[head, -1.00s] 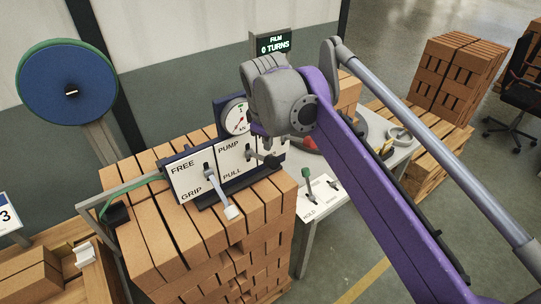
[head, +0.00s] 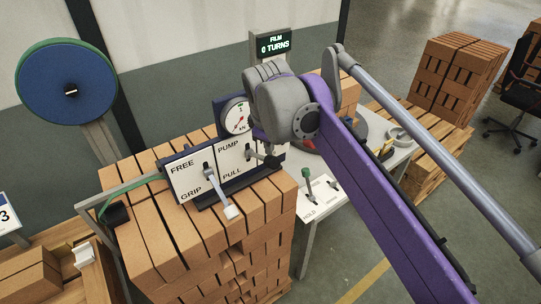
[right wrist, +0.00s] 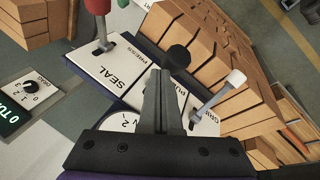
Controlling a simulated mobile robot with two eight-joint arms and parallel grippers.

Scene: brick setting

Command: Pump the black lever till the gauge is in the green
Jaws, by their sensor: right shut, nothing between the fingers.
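The black lever (head: 271,160) sticks out of the PUMP/PULL panel (head: 231,172) on the brick stack, its round knob toward the front. The knob also shows in the right wrist view (right wrist: 178,57), just beyond my fingertips. The round white gauge (head: 236,115) stands above the panel; it has a red needle, but its reading is too small to tell. In the right wrist view the gauge (right wrist: 118,122) is partly hidden by my gripper. My right gripper (right wrist: 160,76) is shut and empty, close to the black knob; contact cannot be told. My left gripper is not in view.
A white-tipped lever (head: 224,195) stands left of the black one, at FREE/GRIP. A red-handled lever (right wrist: 100,20) rises by the SEAL label. A green-knobbed lever (head: 306,175) stands on the side table. A display (head: 274,43) reads "FILM 0 TURNS". Bricks lie under the panel.

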